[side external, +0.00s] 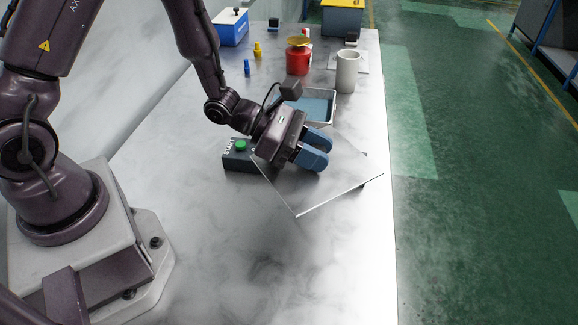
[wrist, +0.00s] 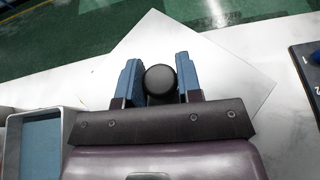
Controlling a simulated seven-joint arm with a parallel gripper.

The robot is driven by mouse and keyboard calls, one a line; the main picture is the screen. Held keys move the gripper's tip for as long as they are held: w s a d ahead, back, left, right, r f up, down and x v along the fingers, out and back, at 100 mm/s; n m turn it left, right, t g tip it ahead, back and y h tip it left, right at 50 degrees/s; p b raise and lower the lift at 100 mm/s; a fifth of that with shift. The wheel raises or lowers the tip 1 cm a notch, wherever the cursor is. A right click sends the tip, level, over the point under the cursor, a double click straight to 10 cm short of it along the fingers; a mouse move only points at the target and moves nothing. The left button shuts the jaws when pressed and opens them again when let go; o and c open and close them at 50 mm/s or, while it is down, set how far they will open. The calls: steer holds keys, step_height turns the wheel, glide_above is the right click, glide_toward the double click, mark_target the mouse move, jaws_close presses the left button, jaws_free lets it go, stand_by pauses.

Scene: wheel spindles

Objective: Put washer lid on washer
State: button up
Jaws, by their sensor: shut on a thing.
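The washer lid (side external: 340,178) is a thin, square grey metal plate, turned like a diamond in the side view. In the wrist view the lid (wrist: 150,45) is pale, with a round black knob (wrist: 160,80) at its middle. My gripper (side external: 313,150) has its blue fingers around the knob; the fingers also show on either side of it in the wrist view (wrist: 160,84). The lid appears to be held above the table. An open metal tray with a blue inside, apparently the washer (side external: 320,106), stands behind my gripper, partly hidden. The tray (wrist: 40,143) shows at lower left in the wrist view.
A dark box with a green button (side external: 240,146) sits beside my gripper, partly hidden by the lid. A white mug (side external: 346,72) and a red can (side external: 298,61) stand behind the tray. The table's front is clear.

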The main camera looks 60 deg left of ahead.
steer(key=w+a+r+n+t+y, duration=0.1)
steer(key=a+r+n+t+y, duration=0.1)
steer(key=a+r, duration=0.3)
steer(key=w+a+r+n+t+y, duration=0.2)
steer(key=a+r+n+y, duration=0.2)
steer(key=r, duration=0.7)
steer(key=shift+a, duration=1.1)
steer(key=shift+w, duration=0.1)
